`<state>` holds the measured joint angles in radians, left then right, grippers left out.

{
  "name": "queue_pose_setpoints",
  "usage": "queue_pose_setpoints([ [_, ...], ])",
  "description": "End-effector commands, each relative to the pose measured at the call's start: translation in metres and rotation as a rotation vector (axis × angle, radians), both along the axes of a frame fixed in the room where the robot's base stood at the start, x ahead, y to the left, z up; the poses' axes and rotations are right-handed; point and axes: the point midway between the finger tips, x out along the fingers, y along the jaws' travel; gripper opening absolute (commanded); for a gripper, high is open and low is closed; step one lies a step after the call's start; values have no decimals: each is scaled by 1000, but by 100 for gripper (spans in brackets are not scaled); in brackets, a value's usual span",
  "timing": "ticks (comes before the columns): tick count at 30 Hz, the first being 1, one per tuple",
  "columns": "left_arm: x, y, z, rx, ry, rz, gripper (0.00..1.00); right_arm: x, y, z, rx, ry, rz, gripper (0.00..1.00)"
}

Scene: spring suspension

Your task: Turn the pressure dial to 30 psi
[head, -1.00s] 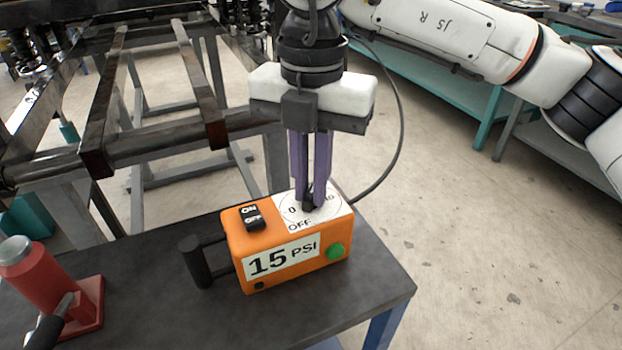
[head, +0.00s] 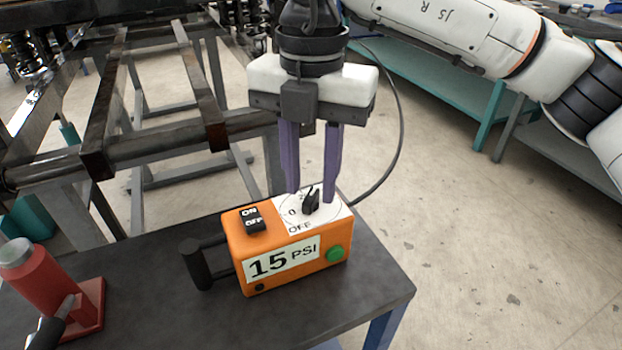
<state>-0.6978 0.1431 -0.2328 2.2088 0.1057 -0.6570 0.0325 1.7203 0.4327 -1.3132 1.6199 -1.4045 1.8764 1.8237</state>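The orange pressure box (head: 236,245) stands on the dark table. Its front label reads "15 PSI", with a green button (head: 335,254) to the right of it. The black dial knob (head: 311,202) sits on a white dial plate on the top right of the box. A black ON/OFF switch (head: 252,221) is on the top left. My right gripper (head: 312,194) points down above the dial. Its two purple fingers are spread, one on each side of the knob and apart from it. My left gripper is not in view.
A red bottle jack (head: 45,285) stands at the table's left. A black handle (head: 195,263) sticks out from the box's left side. A black cable (head: 400,140) runs behind the box. A metal frame (head: 110,100) stands behind the table (head: 375,290).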

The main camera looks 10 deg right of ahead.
Motion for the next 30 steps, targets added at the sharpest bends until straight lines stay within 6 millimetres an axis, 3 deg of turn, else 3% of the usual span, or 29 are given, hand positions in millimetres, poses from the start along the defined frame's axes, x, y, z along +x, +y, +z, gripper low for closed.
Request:
queue_pose_setpoints([
  [6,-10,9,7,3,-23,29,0,1,0,48,1,-3,0,30],
  [13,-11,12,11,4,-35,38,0,1,0,82,2,-2,-1,30],
  [30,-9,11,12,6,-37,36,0,0,-1,89,0,-1,0,30],
])
